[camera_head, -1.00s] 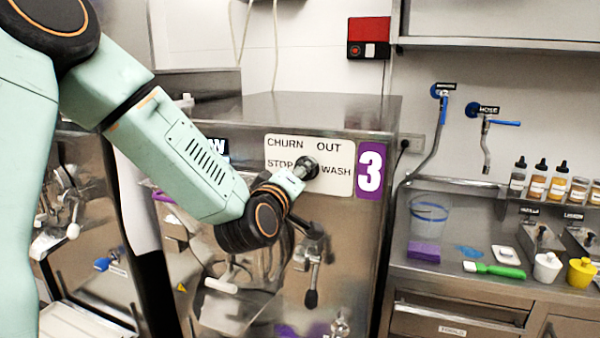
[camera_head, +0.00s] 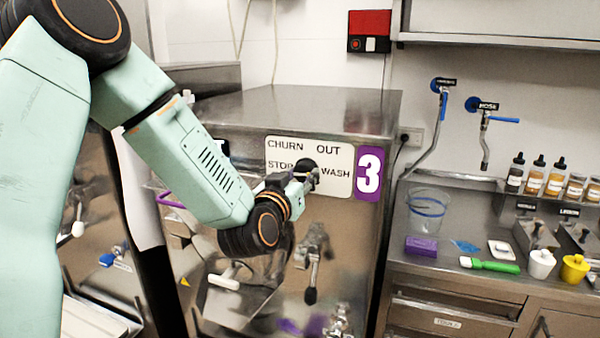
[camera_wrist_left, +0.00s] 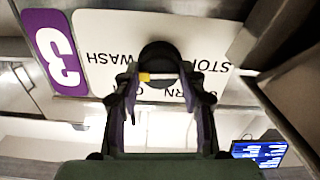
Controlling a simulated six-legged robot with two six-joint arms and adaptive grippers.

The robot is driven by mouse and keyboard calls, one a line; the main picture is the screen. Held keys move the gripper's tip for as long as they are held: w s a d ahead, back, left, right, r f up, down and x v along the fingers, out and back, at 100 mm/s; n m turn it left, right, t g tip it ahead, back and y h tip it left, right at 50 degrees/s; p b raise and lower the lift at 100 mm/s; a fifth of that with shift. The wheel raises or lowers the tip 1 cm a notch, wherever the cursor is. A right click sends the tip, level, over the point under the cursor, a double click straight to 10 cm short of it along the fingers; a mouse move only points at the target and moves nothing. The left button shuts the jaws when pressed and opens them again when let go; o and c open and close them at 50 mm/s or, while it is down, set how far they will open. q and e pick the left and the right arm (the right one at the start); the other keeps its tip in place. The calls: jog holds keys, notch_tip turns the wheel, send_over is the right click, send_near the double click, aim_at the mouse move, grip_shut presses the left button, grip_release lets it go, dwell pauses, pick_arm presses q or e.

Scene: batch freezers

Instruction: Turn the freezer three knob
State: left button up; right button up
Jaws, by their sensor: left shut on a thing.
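Freezer three is the steel cabinet (camera_head: 330,112) with a purple "3" label (camera_head: 368,173). Its white plate (camera_head: 338,158) reads CHURN, OUT, STOP and WASH. The round black knob (camera_head: 305,166) sits in the middle of the plate, partly covered by my left gripper (camera_head: 311,179). In the left wrist view the plate is upside down, and the knob (camera_wrist_left: 160,57) lies between the fingers of my left gripper (camera_wrist_left: 159,80), shut on it. A small yellow mark shows by the left finger. My right gripper is out of view.
Below the plate, a dispensing handle (camera_head: 311,290) and spout stick out of the freezer front near my forearm. At the right, a steel counter holds a clear container (camera_head: 427,212), a purple block (camera_head: 421,245), a green-handled tool (camera_head: 490,266) and several bottles.

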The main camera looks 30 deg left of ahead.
pick_arm(q)
jog(key=shift+m, duration=0.6)
jog(key=o, duration=1.2)
jog(key=shift+c, duration=0.2)
jog(key=shift+s, duration=0.1)
jog(key=v, duration=0.7)
jog(key=shift+s, duration=0.2)
jog(key=shift+w, duration=0.1)
